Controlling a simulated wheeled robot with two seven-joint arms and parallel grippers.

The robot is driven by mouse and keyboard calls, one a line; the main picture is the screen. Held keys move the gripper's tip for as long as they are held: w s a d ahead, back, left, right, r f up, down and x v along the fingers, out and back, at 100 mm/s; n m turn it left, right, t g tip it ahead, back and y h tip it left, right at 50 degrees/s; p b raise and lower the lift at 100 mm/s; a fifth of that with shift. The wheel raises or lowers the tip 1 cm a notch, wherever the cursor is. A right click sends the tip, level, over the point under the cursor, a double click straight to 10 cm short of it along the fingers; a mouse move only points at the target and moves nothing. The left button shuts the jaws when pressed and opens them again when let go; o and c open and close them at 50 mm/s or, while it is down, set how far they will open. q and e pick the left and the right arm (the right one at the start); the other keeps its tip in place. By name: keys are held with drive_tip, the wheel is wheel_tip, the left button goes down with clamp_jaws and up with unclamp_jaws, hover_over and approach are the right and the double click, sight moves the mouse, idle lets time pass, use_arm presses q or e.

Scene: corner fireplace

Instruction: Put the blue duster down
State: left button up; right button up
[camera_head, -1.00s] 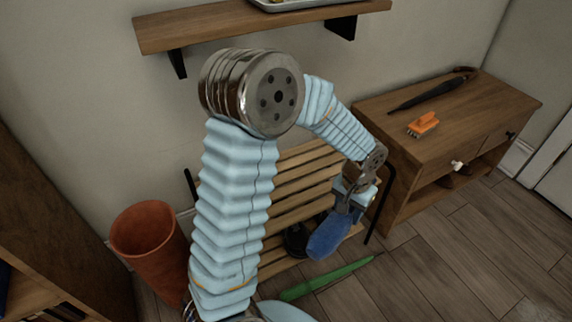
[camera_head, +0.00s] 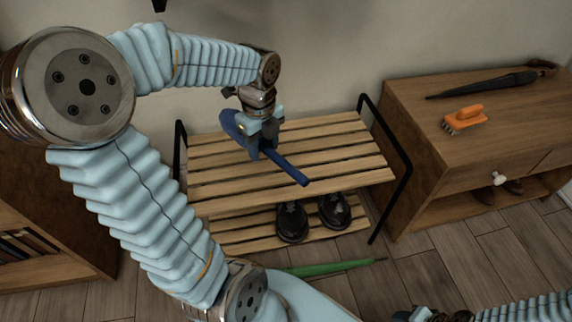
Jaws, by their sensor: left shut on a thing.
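The blue duster (camera_head: 290,170) is over the top slats of the wooden shoe rack (camera_head: 345,150). Its wide blue head points to the upper left and its handle to the lower right. My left gripper (camera_head: 262,145) is shut on it near the middle, reaching down from above. I cannot tell whether the duster touches the slats. My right gripper (camera_head: 422,315) shows only partly at the bottom edge, and its jaws are not clear.
Black shoes (camera_head: 292,222) stand on the rack's lower shelf. A long green thing (camera_head: 330,267) lies on the floor in front. The wooden cabinet (camera_head: 415,110) at right bears an orange brush (camera_head: 464,118) and a dark umbrella (camera_head: 490,84). The rack's top is otherwise clear.

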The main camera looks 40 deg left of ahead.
use_arm(q)
drive_tip(key=s+a+m+b, duration=0.2)
drive_tip(key=s+a+m, duration=0.1)
drive_tip(key=s+m, duration=0.15)
drive_tip(key=m+b, duration=0.1)
drive_tip(key=b, duration=0.1)
hover_over(286, 188)
drive_tip(key=w+a, duration=0.4)
drive_tip(key=w, duration=0.1)
wheel_tip(286, 188, down, 9)
drive_tip(key=shift+w+r, duration=0.1)
drive_tip(key=shift+r, duration=0.1)
drive_tip(key=shift+w+f, duration=0.2)
drive_tip(key=shift+f, duration=0.05)
drive_tip(key=shift+w+d+f+b, duration=0.15)
drive_tip(key=shift+f+b, duration=0.2)
drive_tip(key=shift+f, duration=0.55)
drive_tip(key=shift+w+a+f+b, duration=0.1)
drive_tip(key=shift+f+b, duration=0.2)
drive_tip(key=shift+f, duration=0.55)
drive_tip(key=shift+f, duration=0.15)
drive_tip(key=o, duration=0.9)
drive_tip(key=shift+o, duration=0.2)
